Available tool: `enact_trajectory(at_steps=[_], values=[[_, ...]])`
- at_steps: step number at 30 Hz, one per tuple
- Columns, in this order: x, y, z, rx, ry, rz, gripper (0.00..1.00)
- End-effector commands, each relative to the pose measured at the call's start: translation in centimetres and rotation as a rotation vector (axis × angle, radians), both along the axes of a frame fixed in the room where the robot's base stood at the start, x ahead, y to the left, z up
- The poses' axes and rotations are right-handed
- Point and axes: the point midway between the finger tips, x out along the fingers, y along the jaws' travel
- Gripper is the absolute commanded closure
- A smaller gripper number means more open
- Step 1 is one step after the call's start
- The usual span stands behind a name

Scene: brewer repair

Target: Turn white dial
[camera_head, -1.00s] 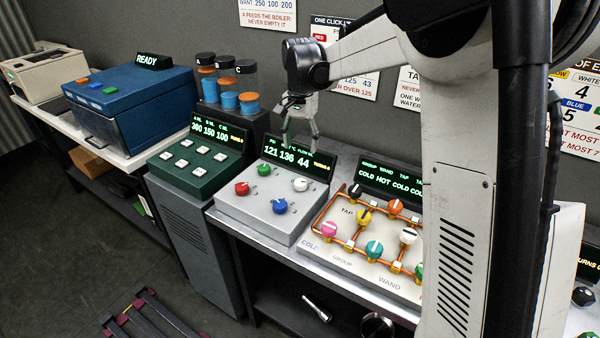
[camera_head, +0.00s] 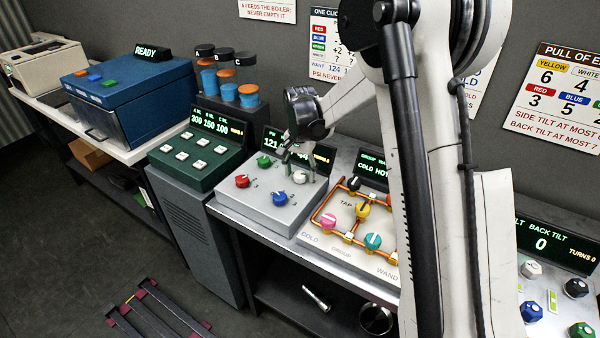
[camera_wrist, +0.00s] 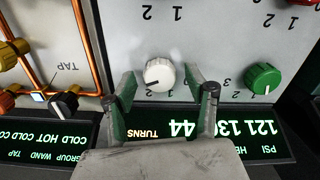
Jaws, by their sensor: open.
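My gripper (camera_wrist: 166,84) is open, with one finger on each side of the white dial. A gap shows on both sides, and the dial is not gripped. In the head view my gripper (camera_head: 297,160) is low over the panel's back right. The display (camera_wrist: 205,132) reads 121, 136 and 44 in the wrist view; the TURNS value is hidden.
The same panel has a green dial (camera_head: 264,161), a red dial (camera_head: 242,181) and a blue dial (camera_head: 280,199). To the right, copper pipes (camera_head: 326,205) with several coloured knobs stand close by. A green button panel (camera_head: 189,158) is on the left.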

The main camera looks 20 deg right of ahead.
Motion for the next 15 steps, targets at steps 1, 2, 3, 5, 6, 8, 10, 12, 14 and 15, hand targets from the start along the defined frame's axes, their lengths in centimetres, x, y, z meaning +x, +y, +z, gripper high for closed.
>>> enact_trajectory(at_steps=[1, 2, 3, 5, 6, 8, 10, 12, 14, 15], values=[[0.00, 0.00, -0.25, 0.000, 0.000, 0.000, 0.50], [-0.02, 0.00, -0.37, 0.000, 0.000, 0.000, 0.50], [-0.04, 0.00, -0.48, 0.000, 0.000, 0.000, 0.50], [-0.04, 0.00, -0.57, 0.000, 0.000, 0.000, 0.50], [-0.04, 0.01, -0.59, 0.000, 0.000, 0.000, 0.50], [-0.04, 0.01, -0.59, 0.000, 0.000, 0.000, 0.50], [-0.04, 0.00, -0.58, 0.000, 0.000, 0.000, 0.50], [-0.04, 0.00, -0.57, 0.000, 0.000, 0.000, 0.54], [-0.04, 0.00, -0.57, 0.000, 0.000, 0.000, 0.62], [-0.04, 0.00, -0.56, 0.000, 0.000, 0.000, 0.67]])
